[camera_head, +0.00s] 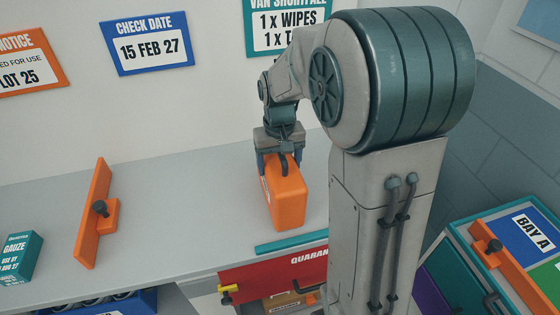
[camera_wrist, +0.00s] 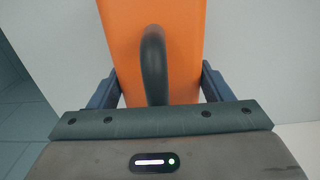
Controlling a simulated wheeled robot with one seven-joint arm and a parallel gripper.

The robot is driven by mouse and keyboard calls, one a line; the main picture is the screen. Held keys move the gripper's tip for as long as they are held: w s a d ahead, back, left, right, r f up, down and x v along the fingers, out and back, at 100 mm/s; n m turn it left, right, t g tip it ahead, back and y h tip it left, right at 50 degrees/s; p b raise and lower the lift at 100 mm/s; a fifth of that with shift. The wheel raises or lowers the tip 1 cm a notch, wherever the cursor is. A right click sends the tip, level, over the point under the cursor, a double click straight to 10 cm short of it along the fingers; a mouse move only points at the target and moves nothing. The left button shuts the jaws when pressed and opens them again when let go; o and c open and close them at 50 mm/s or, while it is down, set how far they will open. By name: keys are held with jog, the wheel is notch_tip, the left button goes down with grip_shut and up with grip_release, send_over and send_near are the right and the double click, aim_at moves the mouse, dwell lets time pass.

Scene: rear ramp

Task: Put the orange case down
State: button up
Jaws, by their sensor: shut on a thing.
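The orange case (camera_head: 287,202) is upright on or just above the grey counter (camera_head: 180,200); I cannot tell whether its base touches. It has a dark curved handle on top. My gripper (camera_head: 281,160) is above it, pointing down, with its fingers at the top of the case. In the wrist view the orange case (camera_wrist: 183,60) fills the middle, with its dark handle (camera_wrist: 154,65) between the fingers of my gripper (camera_wrist: 158,88). The gripper is shut on the case. My arm hides part of the counter to the right.
An orange divider (camera_head: 94,215) with a black knob stands left on the counter, and a teal gauze box (camera_head: 21,257) is at far left. A teal strip (camera_head: 290,241) lies at the front edge, above a red quarantine bin (camera_head: 262,280). A Bay A case (camera_head: 530,238) is at right.

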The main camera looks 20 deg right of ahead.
jog(key=o, duration=2)
jog(key=shift+f, duration=0.1)
notch_tip(320, 180, up, 12)
jog(key=shift+s+r, duration=0.1)
jog(key=shift+s, duration=0.05)
jog(key=shift+t, duration=0.7)
jog(key=s, duration=0.5)
jog(key=s+f, duration=0.1)
jog(key=s, duration=0.2)
jog(key=shift+s+f, duration=0.1)
jog(key=shift+t, duration=0.9)
jog(key=s+f, duration=0.1)
jog(key=s, duration=0.2)
jog(key=s+f, duration=0.2)
jog(key=s, duration=0.1)
jog(key=s+f, duration=0.2)
jog(key=s, duration=0.1)
jog(key=shift+s+d, duration=0.1)
